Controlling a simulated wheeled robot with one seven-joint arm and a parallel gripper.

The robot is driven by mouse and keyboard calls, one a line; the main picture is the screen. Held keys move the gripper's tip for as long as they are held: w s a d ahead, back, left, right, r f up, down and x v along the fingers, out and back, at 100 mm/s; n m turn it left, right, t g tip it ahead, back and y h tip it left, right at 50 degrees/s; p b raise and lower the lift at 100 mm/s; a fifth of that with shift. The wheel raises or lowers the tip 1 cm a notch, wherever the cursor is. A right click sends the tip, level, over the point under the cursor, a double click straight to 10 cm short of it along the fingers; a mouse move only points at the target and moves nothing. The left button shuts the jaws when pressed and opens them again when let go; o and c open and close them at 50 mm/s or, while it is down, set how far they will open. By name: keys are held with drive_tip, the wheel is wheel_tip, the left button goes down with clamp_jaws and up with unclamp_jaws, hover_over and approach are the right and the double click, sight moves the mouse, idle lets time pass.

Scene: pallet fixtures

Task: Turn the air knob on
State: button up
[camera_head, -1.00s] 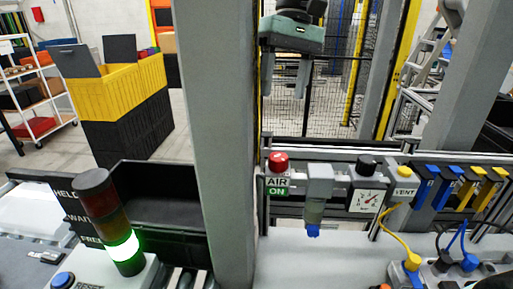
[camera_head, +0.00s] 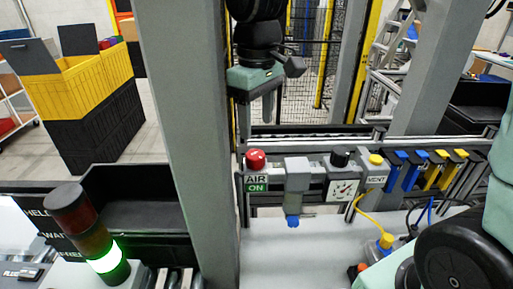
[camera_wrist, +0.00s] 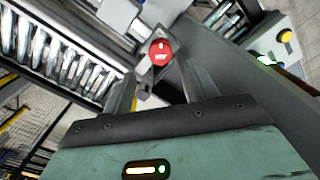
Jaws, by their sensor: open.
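The air knob (camera_head: 255,160) is a round red knob on top of a grey block with an "AIR" plate and a green "ON" label (camera_head: 256,187), left end of the rail. It also shows in the wrist view (camera_wrist: 161,52), with white marks on its top. My gripper (camera_head: 256,117) hangs above the knob in the head view, fingers pointing down, open and empty. In the wrist view the knob appears beyond the fingertips, roughly between them; the fingers do not visibly touch it.
A filter unit with a blue tip (camera_head: 297,180), a pressure gauge (camera_head: 343,187) and a yellow vent knob (camera_head: 376,160) stand right of the air knob. A grey post (camera_head: 190,130) rises close on the left. A stack light (camera_head: 90,235) glows green at lower left.

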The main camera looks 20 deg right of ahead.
sight(257, 154)
wheel_tip(257, 154, down, 9)
drive_tip(key=shift+r+p, duration=0.1)
drive_tip(key=shift+p, duration=0.7)
